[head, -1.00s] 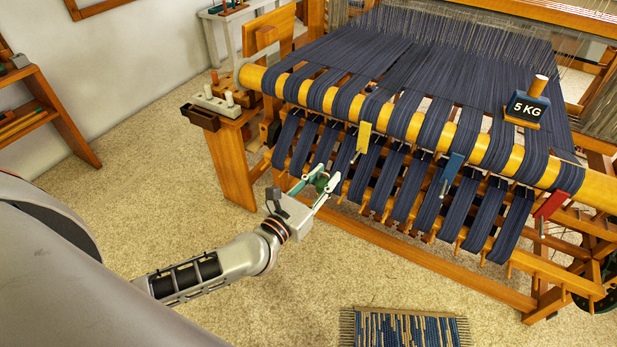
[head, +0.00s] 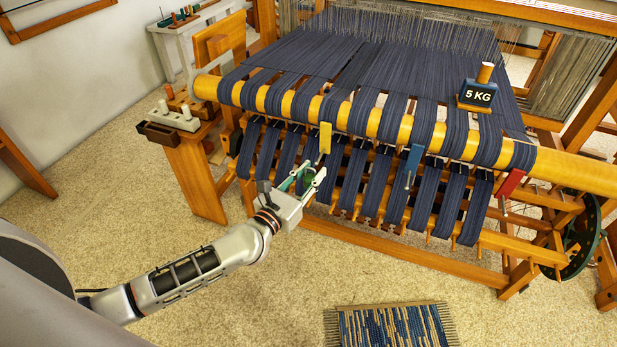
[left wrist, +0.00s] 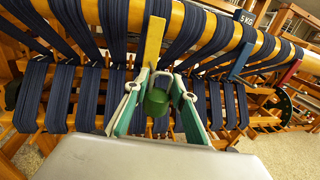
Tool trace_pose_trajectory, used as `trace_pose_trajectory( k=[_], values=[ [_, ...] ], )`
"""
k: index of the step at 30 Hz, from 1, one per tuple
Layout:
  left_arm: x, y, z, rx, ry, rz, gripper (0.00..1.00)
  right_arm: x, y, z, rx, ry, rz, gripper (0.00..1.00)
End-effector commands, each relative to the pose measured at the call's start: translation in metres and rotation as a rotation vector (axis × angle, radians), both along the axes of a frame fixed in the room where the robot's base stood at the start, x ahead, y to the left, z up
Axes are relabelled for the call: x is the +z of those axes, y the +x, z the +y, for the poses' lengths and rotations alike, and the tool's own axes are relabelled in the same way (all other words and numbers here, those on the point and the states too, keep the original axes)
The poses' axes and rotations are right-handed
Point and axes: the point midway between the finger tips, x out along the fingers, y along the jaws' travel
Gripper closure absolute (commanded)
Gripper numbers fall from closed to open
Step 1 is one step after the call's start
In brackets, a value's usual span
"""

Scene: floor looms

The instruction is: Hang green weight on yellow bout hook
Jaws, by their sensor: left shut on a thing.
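In the head view the weight shows only as a small green patch (head: 309,181). The yellow bout tag (head: 325,137) hangs on the front of the loom beam, just above and right of the gripper. In the left wrist view the yellow tag (left wrist: 153,43) stands directly behind and above the weight. The weight appears held, below the tag. My right gripper is not in view.
A blue tag (head: 413,160) and a red tag (head: 511,184) hang farther right on the beam (head: 560,167). A block marked 5 KG (head: 477,94) rests on the dark warp. A woven mat (head: 390,325) lies on the floor.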

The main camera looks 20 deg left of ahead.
Motion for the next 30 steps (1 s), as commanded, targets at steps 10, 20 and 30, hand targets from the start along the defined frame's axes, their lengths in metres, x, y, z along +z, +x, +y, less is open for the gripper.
trace_pose_trajectory(
  k=[10, 20, 30],
  values=[
    [-0.001, 0.019, -0.001, -0.001, 0.000, -0.002, 1.00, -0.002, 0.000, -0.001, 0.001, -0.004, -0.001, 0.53],
    [-0.003, 0.037, -0.002, 0.000, 0.000, -0.002, 1.00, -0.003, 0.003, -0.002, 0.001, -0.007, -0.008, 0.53],
    [-0.005, 0.055, -0.002, 0.000, -0.001, -0.001, 1.00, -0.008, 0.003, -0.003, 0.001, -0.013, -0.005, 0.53]
  ],
)
